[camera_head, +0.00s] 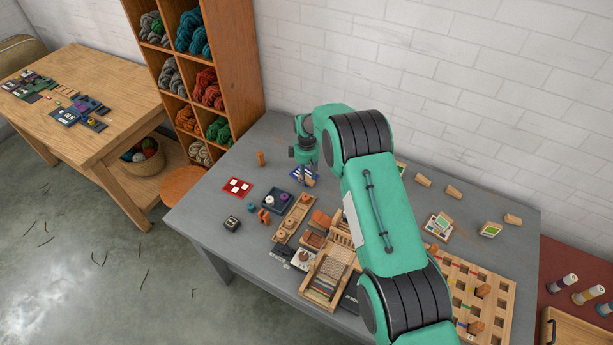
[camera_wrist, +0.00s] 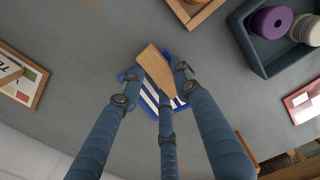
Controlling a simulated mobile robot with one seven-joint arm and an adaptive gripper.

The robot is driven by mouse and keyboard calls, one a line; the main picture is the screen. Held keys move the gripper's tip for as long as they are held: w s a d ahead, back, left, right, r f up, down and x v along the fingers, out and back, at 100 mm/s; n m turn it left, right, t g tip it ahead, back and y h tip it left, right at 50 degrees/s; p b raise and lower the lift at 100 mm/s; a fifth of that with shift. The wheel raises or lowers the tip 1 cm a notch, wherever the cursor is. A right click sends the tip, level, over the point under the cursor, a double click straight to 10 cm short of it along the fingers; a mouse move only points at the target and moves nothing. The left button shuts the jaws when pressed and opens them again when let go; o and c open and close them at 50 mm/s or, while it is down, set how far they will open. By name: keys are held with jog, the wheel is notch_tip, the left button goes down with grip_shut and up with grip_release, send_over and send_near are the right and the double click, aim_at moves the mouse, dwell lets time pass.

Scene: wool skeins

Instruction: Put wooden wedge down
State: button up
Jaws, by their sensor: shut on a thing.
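My gripper (camera_head: 305,173) is over the back left part of the grey table, below the bent green arm. In the wrist view its blue fingers (camera_wrist: 156,82) are closed around a pale wooden wedge (camera_wrist: 153,62). The wedge also shows small in the head view (camera_head: 310,182). A blue-and-white striped card (camera_wrist: 181,104) lies behind the wedge and fingers in the wrist view, partly hidden by them; it also shows in the head view (camera_head: 296,171). I cannot tell whether the wedge touches the card or the table.
Wooden boxes (camera_head: 328,276) and a holed board (camera_head: 497,312) fill the front. Several wooden pieces (camera_head: 423,180) lie at the back right.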

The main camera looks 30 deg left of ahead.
aim_at(307, 177)
jog(key=shift+f, duration=0.1)
jog(key=o, duration=0.9)
jog(key=shift+o, duration=0.2)
notch_tip(307, 177, up, 12)
dwell(0.4)
dwell(0.5)
jog(key=shift+w+r, duration=0.1)
jog(key=shift+r, duration=0.1)
